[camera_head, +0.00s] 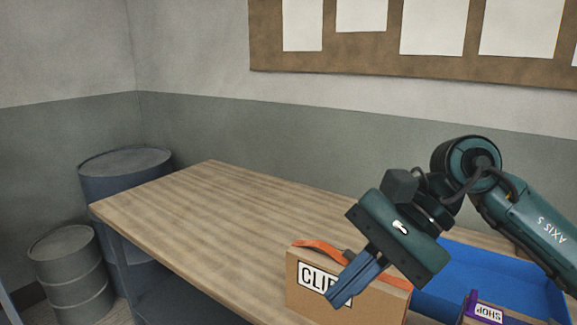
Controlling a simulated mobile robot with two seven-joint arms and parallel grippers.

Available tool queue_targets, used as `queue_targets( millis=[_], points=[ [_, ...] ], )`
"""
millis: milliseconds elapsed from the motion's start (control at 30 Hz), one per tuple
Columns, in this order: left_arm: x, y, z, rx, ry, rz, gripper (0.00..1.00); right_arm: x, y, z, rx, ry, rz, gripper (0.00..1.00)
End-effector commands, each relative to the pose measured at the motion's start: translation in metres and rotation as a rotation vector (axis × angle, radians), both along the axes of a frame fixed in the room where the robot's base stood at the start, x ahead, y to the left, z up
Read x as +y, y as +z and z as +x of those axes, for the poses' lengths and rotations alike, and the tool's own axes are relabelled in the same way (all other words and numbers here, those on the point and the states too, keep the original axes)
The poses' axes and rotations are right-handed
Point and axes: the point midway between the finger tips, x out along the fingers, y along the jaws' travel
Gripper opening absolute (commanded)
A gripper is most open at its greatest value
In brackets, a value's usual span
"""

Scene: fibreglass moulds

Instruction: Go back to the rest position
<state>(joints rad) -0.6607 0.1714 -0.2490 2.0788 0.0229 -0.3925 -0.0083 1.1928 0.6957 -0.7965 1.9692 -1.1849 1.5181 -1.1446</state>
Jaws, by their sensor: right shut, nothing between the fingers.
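My right gripper (342,295) comes in from the right on its dark green arm. Its blue fingers are shut with nothing between them. They point down and to the left, in front of a cardboard box (301,298) labelled "CLI…", and cover part of that label. I cannot tell whether the fingers touch the box. My left gripper is not in view.
An orange item (318,246) shows at the top of the box. A blue tray (462,262) stands at the right, with a purple-labelled "SHOP" box (486,313) before it. The wooden table (215,215) is bare at left. Barrels (72,268) stand beyond its left end.

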Motion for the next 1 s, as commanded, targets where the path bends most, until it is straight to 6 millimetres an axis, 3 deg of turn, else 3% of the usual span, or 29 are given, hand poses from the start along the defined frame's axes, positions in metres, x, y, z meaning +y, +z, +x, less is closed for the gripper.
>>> queue_targets(
  millis=[100,233,333,467,567,633,767,800,867,1000],
  points=[
    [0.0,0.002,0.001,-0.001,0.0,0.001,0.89,0.034,-0.003,-0.019,0.278,-0.048,0.216,0.0],
    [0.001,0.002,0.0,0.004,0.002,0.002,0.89,0.062,0.008,-0.028,0.686,-0.153,0.48,0.0],
    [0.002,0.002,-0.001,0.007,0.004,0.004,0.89,0.069,0.016,-0.02,1.035,-0.255,0.667,0.0],
    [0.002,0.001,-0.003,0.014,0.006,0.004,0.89,0.06,0.01,0.009,1.519,-0.411,0.886,0.0],
    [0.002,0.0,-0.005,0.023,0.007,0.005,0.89,0.042,-0.015,0.036,1.904,-0.544,1.038,0.0],
    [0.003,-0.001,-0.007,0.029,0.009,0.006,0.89,0.026,-0.046,0.053,2.179,-0.642,1.139,0.0],
    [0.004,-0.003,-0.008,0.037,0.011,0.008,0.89,-0.008,-0.128,0.067,2.694,-0.834,1.323,0.0],
    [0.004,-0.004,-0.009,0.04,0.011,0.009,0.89,-0.018,-0.157,0.065,-2.596,0.816,-1.257,0.0],
    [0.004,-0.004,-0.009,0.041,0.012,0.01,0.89,-0.032,-0.2,0.055,-2.393,0.765,-1.142,0.0],
    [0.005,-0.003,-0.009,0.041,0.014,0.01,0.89,-0.056,-0.288,0.012,-1.976,0.656,-0.934,0.0]
  ],
)
